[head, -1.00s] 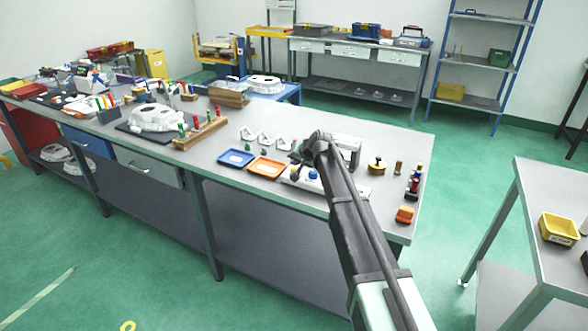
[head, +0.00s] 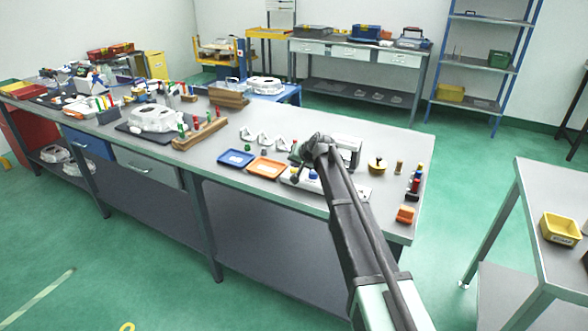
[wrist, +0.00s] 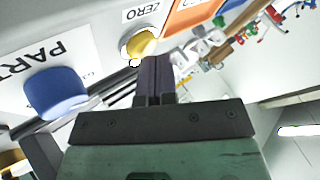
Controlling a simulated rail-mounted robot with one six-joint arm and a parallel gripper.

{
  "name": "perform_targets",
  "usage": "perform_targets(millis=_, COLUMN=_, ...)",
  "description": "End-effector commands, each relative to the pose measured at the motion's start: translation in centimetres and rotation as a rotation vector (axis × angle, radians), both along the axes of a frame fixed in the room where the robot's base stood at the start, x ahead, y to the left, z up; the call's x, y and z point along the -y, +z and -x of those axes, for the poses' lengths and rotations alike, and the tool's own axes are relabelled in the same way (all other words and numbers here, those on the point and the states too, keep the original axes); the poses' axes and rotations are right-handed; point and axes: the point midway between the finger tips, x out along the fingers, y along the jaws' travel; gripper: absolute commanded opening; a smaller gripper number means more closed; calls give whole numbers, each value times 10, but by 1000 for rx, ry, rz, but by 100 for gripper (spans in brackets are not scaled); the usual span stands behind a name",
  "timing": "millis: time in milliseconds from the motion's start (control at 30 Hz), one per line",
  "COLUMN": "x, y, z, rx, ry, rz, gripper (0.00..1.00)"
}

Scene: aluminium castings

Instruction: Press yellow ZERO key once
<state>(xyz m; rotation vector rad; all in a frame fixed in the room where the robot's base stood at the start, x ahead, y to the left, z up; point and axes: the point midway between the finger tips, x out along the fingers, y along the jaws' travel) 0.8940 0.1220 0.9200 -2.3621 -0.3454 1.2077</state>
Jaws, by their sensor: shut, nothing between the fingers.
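The yellow ZERO key (wrist: 139,44) is a round button on a pale panel, beside a printed ZERO label (wrist: 141,13) in the wrist view. My gripper (wrist: 155,62) is shut and empty. Its fingertips are right by the yellow key and overlap its edge in the picture; I cannot tell whether they touch it. A larger blue key (wrist: 55,92) stands on the same panel by a PART label (wrist: 45,58). In the head view the blue key (head: 313,175) shows on the pale panel (head: 346,191), and my arm hides part of the panel.
An orange tray (head: 267,168) and a blue tray (head: 237,158) lie left of the panel on the grey bench. Small castings (head: 263,139) stand behind them. An orange box (head: 405,214) and several small items are at the bench's right end.

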Motion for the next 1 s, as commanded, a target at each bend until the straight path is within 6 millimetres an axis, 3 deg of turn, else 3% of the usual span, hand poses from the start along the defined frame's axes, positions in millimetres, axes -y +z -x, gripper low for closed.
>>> perform_targets(millis=367, x=0, y=18, z=0, rx=0, ry=0, rz=0, gripper=0)
perform_targets(millis=733, x=0, y=19, z=0, rx=0, ry=0, rz=0, gripper=0)
perform_targets(millis=1000, x=0, y=46, z=0, rx=0, ry=0, rz=0, gripper=0)
